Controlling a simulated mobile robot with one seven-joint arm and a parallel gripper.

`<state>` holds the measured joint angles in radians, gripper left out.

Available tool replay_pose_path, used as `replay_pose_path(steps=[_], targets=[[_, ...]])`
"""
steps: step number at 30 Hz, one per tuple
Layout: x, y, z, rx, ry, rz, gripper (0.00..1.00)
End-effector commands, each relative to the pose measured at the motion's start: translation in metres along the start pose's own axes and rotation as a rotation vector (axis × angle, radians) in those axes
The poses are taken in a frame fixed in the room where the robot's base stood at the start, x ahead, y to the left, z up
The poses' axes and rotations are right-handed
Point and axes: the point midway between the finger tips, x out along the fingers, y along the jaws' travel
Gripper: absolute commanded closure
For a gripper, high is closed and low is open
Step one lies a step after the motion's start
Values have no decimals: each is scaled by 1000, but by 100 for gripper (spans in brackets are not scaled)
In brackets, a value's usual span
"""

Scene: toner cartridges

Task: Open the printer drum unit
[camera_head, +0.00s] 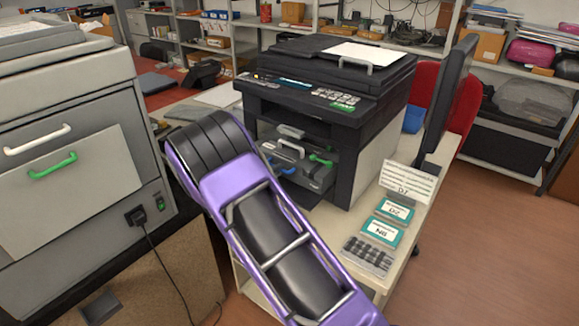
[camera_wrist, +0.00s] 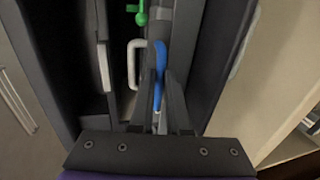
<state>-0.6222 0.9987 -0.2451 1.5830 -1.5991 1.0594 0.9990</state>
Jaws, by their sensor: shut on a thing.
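The black printer (camera_head: 335,85) stands on a light table, its front open at the middle. The grey drum unit (camera_head: 312,178) shows in this opening, with a white handle (camera_head: 291,147) and a green handle (camera_head: 321,159). In the wrist view, my gripper (camera_wrist: 160,88) has its two dark fingers close on either side of a blue lever (camera_wrist: 160,62) and is shut on it. The white handle (camera_wrist: 132,62) and green part (camera_wrist: 142,14) lie just left of and beyond the lever there. In the head view my arm hides the gripper's fingertips.
A large grey machine (camera_head: 70,140) with white and green handles stands at the left. A monitor (camera_head: 452,95) stands right of the printer. Labelled boxes (camera_head: 382,232) and a small dark rack (camera_head: 368,256) lie on the table's front right. Open floor (camera_head: 480,240) lies at the right.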

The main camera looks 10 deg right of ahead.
Motion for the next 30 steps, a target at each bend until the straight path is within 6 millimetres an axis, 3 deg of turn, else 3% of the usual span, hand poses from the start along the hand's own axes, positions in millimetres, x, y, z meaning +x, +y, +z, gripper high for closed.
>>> replay_pose_path(steps=[6, 15, 21, 30], targets=[[-60, -17, -1, 0, 5, -2, 100], [-122, -29, -1, 0, 4, -1, 100], [-144, -32, -1, 1, 1, -1, 100], [-154, -34, -1, 0, 1, -2, 100]])
